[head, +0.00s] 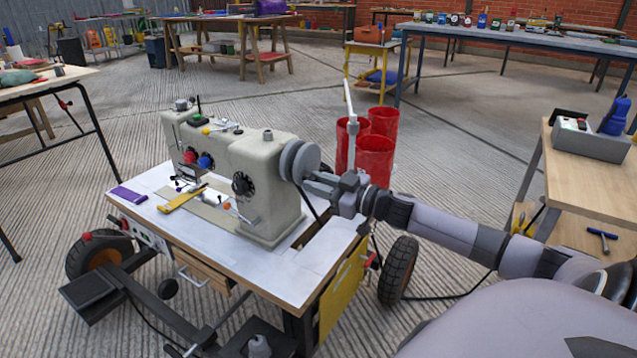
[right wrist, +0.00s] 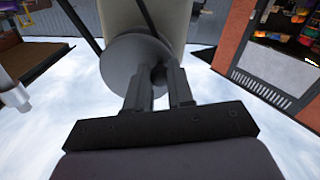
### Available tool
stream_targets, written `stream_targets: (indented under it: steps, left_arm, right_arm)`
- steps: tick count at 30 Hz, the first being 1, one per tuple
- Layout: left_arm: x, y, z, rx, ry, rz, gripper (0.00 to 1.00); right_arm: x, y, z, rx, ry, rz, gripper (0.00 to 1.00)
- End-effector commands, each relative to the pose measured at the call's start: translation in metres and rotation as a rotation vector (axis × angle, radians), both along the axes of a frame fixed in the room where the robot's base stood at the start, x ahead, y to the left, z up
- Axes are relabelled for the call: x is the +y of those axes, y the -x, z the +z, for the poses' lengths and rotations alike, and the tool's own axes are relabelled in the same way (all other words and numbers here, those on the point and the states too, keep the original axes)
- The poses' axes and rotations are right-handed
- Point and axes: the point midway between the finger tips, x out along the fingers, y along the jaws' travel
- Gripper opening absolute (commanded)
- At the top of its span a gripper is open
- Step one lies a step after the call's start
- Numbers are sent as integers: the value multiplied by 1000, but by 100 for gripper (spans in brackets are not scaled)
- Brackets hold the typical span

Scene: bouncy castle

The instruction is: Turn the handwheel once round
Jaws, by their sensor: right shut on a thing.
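The handwheel (head: 300,160) is a grey disc on the right end of the beige sewing machine (head: 262,185), which stands on a white-topped wheeled table (head: 290,278). My right gripper (head: 312,183) reaches in from the right and is shut on the lower right rim of the handwheel. In the right wrist view the handwheel (right wrist: 125,68) is ahead, and both fingers of my right gripper (right wrist: 156,82) close on its edge near a darker gap. My left gripper is not in view.
Red bins (head: 375,158) stand on the floor behind my right gripper. A wooden bench (head: 590,170) with a grey box (head: 590,142) is at the right. A yellow ruler-like piece (head: 182,200) and a purple piece (head: 129,195) lie on the machine table. Open floor lies around it.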

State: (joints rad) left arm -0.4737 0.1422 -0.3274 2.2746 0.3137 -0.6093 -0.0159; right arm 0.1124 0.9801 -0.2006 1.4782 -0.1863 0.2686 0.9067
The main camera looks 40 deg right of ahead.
Motion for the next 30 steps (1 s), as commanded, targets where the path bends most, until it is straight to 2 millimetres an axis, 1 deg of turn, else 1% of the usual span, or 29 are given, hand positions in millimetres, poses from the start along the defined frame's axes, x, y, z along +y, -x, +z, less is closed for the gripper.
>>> stream_targets:
  steps: [8,19,30]
  left_arm:
    - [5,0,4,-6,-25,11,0]
    - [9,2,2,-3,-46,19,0]
    - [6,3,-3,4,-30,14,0]
  right_arm:
    - [-4,-1,-4,-51,172,0,0]
    - [-13,-4,-12,-147,506,0,0]
    - [-24,-7,-16,-245,844,1,0]
